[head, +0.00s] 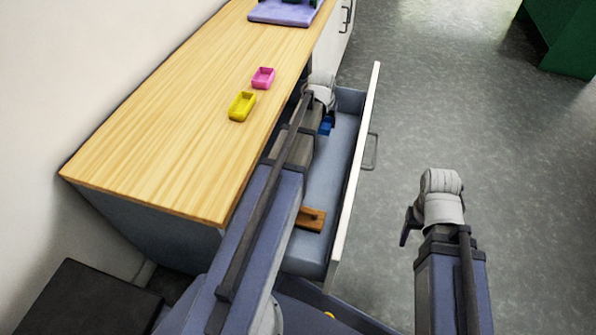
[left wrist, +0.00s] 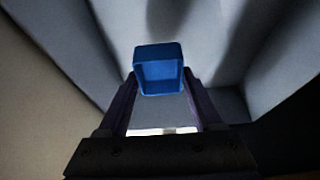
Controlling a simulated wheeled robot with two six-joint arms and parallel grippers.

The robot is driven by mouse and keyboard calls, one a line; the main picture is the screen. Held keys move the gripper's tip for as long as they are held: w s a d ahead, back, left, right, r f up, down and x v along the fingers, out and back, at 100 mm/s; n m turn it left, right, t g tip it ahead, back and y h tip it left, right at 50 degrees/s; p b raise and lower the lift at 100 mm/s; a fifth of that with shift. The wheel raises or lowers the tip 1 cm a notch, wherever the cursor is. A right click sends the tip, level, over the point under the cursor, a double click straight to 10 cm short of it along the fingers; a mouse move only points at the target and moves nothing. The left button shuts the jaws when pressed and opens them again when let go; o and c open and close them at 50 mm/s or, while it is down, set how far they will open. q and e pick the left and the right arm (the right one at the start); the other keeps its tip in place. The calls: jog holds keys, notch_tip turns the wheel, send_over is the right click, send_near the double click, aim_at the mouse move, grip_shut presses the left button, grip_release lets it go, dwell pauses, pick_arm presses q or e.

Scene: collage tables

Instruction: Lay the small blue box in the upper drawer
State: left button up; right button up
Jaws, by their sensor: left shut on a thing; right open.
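The small blue box (left wrist: 159,70) is between the fingers of my left gripper (left wrist: 160,95) in the left wrist view. In the head view the blue box (head: 326,128) shows partly, below my left gripper (head: 325,115), over the inside of the open upper drawer (head: 338,165). The left gripper is shut on the box. I cannot tell whether the box touches the drawer floor. My right gripper (head: 408,228) is out over the floor to the right of the drawer, empty; its jaws are seen from the side.
A brown wooden piece (head: 311,219) lies in the near part of the drawer. A pink box (head: 263,77) and a yellow box (head: 242,106) stand on the wooden countertop (head: 170,130). A purple tray (head: 285,12) is at the far end.

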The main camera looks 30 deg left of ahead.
pick_arm(q)
jog(key=shift+f+b, duration=5.1)
jog(key=shift+r, duration=0.15)
jog(key=o, duration=1.4)
jog(key=shift+o, duration=0.2)
jog(key=shift+r+p, duration=0.1)
jog(key=shift+p, duration=0.2)
jog(key=p+v, duration=1.1)
jog(key=v, duration=0.1)
